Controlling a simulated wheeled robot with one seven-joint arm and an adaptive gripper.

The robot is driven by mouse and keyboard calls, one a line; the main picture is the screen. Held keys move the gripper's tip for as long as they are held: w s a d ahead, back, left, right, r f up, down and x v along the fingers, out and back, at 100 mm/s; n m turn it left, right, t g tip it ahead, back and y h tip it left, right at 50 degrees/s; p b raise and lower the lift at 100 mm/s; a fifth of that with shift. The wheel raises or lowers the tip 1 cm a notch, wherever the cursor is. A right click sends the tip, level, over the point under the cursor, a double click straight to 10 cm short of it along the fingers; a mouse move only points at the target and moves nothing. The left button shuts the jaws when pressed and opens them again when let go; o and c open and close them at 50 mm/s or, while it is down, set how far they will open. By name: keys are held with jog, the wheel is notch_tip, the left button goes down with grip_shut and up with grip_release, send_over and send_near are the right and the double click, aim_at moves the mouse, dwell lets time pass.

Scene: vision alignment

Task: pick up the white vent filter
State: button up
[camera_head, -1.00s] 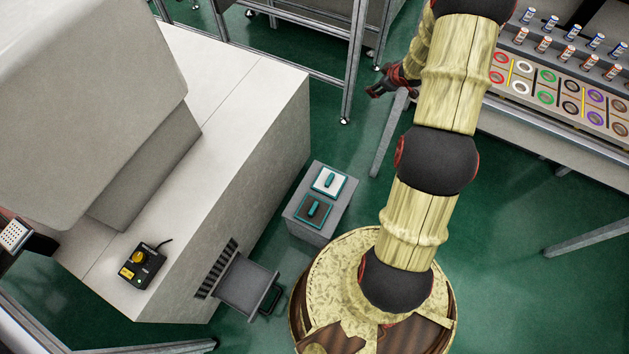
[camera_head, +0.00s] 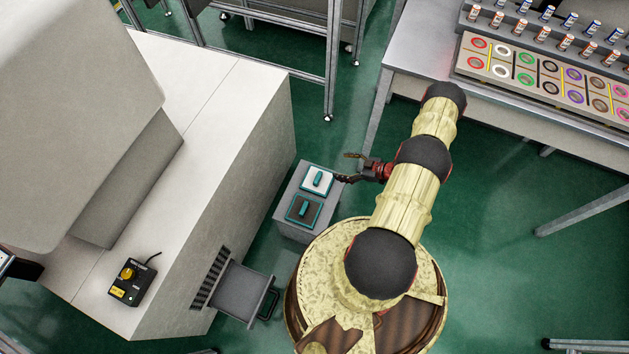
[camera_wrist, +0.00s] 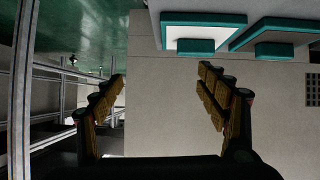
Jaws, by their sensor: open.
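The white vent filter (camera_head: 323,174) is a white square panel with a teal rim and a teal handle. It lies on top of a small grey stand (camera_head: 289,228), and shows at the top of the wrist view (camera_wrist: 205,18). A dark filter (camera_head: 299,217) with the same teal rim and handle lies beside it, nearer the front of the stand. My gripper (camera_head: 346,168) is just right of the white filter, its fingers apart and pointing left. In the wrist view the open fingers (camera_wrist: 162,78) have nothing between them. Its height above the stand is unclear.
A large pale machine (camera_head: 215,150) stands left of the stand, with a dark vent slot and a grey drawer-like part (camera_head: 240,290) low on its side. A table (camera_head: 430,65) with rings and small cylinders is at upper right. Open green floor lies right.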

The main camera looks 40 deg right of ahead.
jog(key=y, duration=0.2)
send_near(320, 178)
jog(key=shift+w+a+f+t, duration=0.2)
jog(key=shift+a+f+t, duration=0.2)
jog(key=shift+a+f, duration=0.05)
jog(key=b+x, duration=0.3)
jog(key=x, duration=0.3)
jog(key=shift+w+f, duration=0.15)
jog(key=shift+f, duration=0.15)
jog(key=shift+w+a+f, duration=0.1)
jog(key=shift+w+a, duration=0.2)
jog(key=shift+w, duration=0.2)
jog(key=shift+c, duration=0.8)
jog(key=c, duration=1.1)
